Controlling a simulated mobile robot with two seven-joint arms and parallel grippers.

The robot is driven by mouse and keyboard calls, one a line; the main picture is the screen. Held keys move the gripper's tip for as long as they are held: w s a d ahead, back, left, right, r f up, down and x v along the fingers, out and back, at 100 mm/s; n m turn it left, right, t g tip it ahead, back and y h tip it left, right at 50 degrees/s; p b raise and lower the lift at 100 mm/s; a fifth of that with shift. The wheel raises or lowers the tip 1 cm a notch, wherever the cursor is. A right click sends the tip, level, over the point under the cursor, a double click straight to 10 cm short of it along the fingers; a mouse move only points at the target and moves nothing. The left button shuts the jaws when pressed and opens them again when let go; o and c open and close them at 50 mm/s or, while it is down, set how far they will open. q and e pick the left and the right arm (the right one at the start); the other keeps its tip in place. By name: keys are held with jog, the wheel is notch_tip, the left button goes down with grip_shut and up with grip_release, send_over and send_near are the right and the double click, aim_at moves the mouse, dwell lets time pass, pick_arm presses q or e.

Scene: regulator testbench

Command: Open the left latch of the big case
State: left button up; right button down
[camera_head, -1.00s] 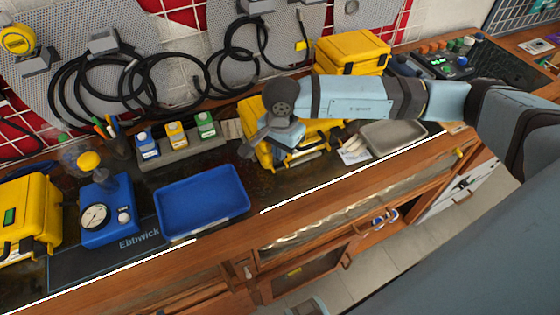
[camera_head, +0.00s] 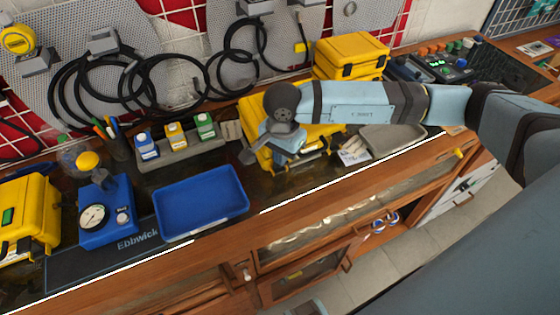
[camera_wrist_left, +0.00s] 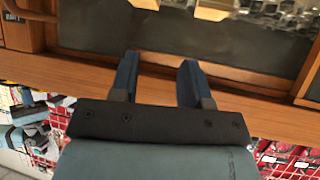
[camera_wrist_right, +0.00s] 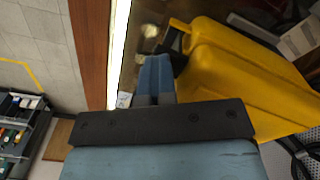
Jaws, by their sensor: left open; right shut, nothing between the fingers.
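The big yellow case (camera_head: 254,112) stands closed at the back of the bench, partly hidden under my right arm. In the right wrist view the case (camera_wrist_right: 235,75) fills the right side. A dark latch (camera_wrist_right: 176,42) sits on its front edge, just beyond and right of the fingertips. My right gripper (camera_wrist_right: 160,62) is shut and empty, close beside the case front; I cannot tell whether it touches the latch. In the head view the right gripper (camera_head: 250,155) is at the case's left front. My left gripper (camera_wrist_left: 158,70) is open and empty by the wooden bench front.
A blue tray (camera_head: 201,203) lies left of the case, and a blue gauge unit (camera_head: 106,212) stands further left. Another yellow case (camera_head: 28,215) is at the far left. Yellow cases (camera_head: 352,52) are stacked behind right. A grey tray (camera_head: 392,138) lies to the right.

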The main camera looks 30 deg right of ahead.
pick_arm(q)
jog(key=shift+f+b, duration=0.6)
jog(key=shift+f, duration=0.2)
pick_arm(e)
jog(key=shift+s+a+f, duration=0.1)
jog(key=shift+s+f, duration=0.9)
jog(key=shift+f, duration=0.3)
jog(key=shift+w+f, duration=0.4)
jog(key=shift+s+r, duration=0.3)
jog(key=shift+r, duration=0.3)
jog(key=shift+s+r+p, duration=0.55)
jog(key=shift+r, duration=0.3)
pick_arm(q)
jog(key=r, duration=0.1)
jog(key=r+p, duration=0.2)
jog(key=shift+w+r, duration=0.1)
jog(key=shift+w, duration=0.15)
pick_arm(e)
notch_tip(320, 180, up, 7)
jog(key=shift+f, duration=0.1)
